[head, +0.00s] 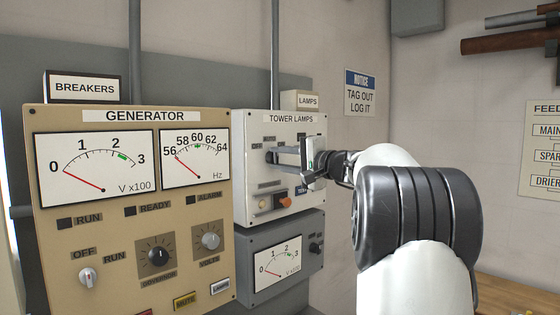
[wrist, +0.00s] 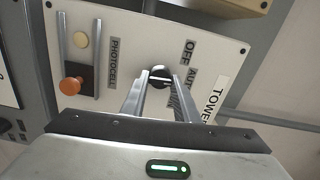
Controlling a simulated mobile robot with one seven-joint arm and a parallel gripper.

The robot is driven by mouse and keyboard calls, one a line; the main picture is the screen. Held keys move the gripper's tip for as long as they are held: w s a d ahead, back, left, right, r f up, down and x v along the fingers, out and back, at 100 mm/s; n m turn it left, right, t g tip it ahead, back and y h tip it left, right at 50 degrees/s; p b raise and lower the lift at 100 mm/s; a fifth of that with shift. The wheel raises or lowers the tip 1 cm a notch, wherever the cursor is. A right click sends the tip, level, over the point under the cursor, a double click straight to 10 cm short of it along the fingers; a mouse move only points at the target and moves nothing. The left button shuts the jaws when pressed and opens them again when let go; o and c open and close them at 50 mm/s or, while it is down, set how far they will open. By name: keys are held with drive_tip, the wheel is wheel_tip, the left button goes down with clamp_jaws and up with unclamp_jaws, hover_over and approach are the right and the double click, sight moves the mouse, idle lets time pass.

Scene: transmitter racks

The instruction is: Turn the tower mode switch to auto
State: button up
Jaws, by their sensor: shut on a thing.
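The tower lamps panel (head: 282,122) is a white box on the wall, right of the generator panel. Its mode switch (wrist: 160,72) is a small round dark knob with a light glint, with the labels OFF (wrist: 189,52) and AUTO (wrist: 192,82) beside it. The AUTO label is partly covered by a finger. My gripper (head: 273,157) reaches in from the right, and its two fingers are shut on the knob; it also shows in the wrist view (wrist: 158,80). Which mark the knob points to is hidden by the fingers.
Below the switch on the same panel are an orange knob (wrist: 71,86) and a pale button (wrist: 81,41) between two metal rails, near a PHOTOCELL label. The generator panel (head: 130,200) stands close on the left. A grey meter box (head: 280,260) is below.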

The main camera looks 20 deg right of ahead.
drive_tip(key=shift+m, duration=0.4)
drive_tip(key=o, duration=1)
drive_tip(key=shift+o, duration=0.2)
drive_tip(key=shift+s+d, duration=0.1)
drive_tip(key=b+v, duration=0.3)
drive_tip(key=v, duration=1.4)
drive_tip(key=shift+b, duration=0.3)
drive_tip(key=shift+s, duration=0.1)
